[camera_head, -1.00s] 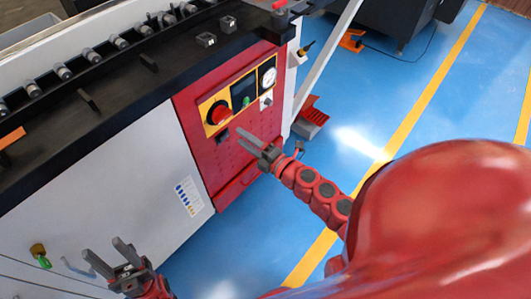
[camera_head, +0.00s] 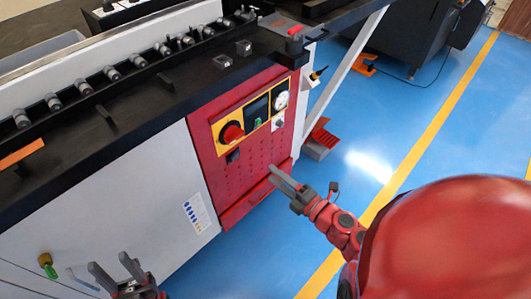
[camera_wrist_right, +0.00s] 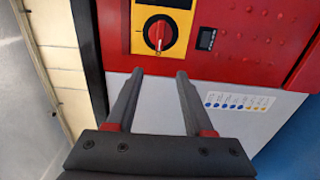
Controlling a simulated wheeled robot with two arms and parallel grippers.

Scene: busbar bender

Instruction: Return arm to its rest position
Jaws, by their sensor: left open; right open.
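My right gripper (camera_head: 283,181) is open and empty, in front of the red control panel (camera_head: 233,185) and below its knob. The red rotary knob (camera_head: 232,132) sits on a yellow plate at the panel's left. In the right wrist view the open fingers (camera_wrist_right: 160,75) point toward the knob (camera_wrist_right: 158,34), with nothing between them; they look apart from it. My left gripper (camera_head: 110,264) is open and empty at the bottom left of the head view, in front of the white cabinet (camera_head: 140,190).
The black machine bed (camera_head: 130,100) with a row of rollers runs above the cabinet. A red foot pedal (camera_head: 322,140) stands on the blue floor beyond the panel. A green-tagged key (camera_head: 48,264) is at the lower left.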

